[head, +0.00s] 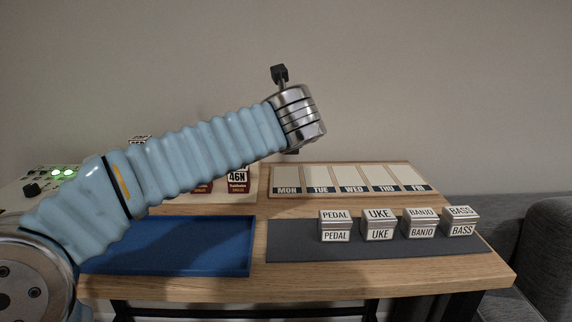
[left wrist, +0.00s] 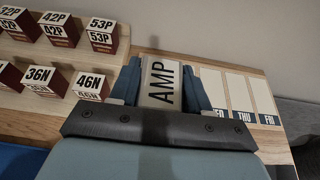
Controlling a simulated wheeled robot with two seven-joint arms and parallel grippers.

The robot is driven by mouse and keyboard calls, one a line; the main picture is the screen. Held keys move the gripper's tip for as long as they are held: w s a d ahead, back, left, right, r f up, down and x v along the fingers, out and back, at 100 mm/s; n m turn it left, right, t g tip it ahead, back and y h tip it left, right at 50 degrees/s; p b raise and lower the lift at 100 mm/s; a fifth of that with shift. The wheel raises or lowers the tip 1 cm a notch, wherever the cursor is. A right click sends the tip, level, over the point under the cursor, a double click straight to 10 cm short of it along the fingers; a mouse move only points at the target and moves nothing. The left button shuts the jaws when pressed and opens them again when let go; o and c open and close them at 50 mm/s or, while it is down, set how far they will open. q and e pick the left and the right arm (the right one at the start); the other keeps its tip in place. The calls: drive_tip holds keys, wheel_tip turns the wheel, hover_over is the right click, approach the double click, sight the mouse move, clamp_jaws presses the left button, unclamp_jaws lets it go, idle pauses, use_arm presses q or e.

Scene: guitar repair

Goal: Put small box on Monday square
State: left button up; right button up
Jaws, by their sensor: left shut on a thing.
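A small box labelled AMP (left wrist: 161,84) is between the two blue fingers of my left gripper (left wrist: 160,88), which is shut on it. In the head view, my left arm reaches across from the left, and its wrist hides the gripper and the box. The Monday square (head: 287,178), marked MON, is at the left end of the day board (head: 410,194). It is empty where it shows, and my wrist is above it in the picture. In the left wrist view, the Monday square is hidden behind the gripper and box. My right gripper is not in view.
PEDAL (head: 335,226), UKE (head: 379,225), BANJO (head: 419,223) and BASS (head: 460,221) boxes stand on the grey mat (head: 292,241). A blue tray (head: 215,262) lies to its left. Numbered boxes such as 46N (left wrist: 90,87) stand on a rack behind. The other day squares look empty.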

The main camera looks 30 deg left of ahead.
use_arm(q)
drive_tip(key=x, duration=0.8)
hover_over(286, 174)
drive_tip(key=f, duration=0.5)
drive_tip(key=shift+s+d, duration=0.25)
drive_tip(key=shift+s, duration=0.15)
drive_tip(key=f, duration=0.1)
drive_tip(key=f+b, duration=0.1)
drive_tip(key=f, duration=0.1)
drive_tip(key=shift+w+a+f, duration=0.2)
drive_tip(key=shift+w+f, duration=0.05)
drive_tip(key=shift+w, duration=0.1)
drive_tip(key=shift+f, duration=0.2)
drive_tip(key=shift+f+b, duration=0.2)
drive_tip(key=shift+b, duration=0.2)
drive_tip(key=o, duration=1.1)
drive_tip(key=shift+r, duration=0.1)
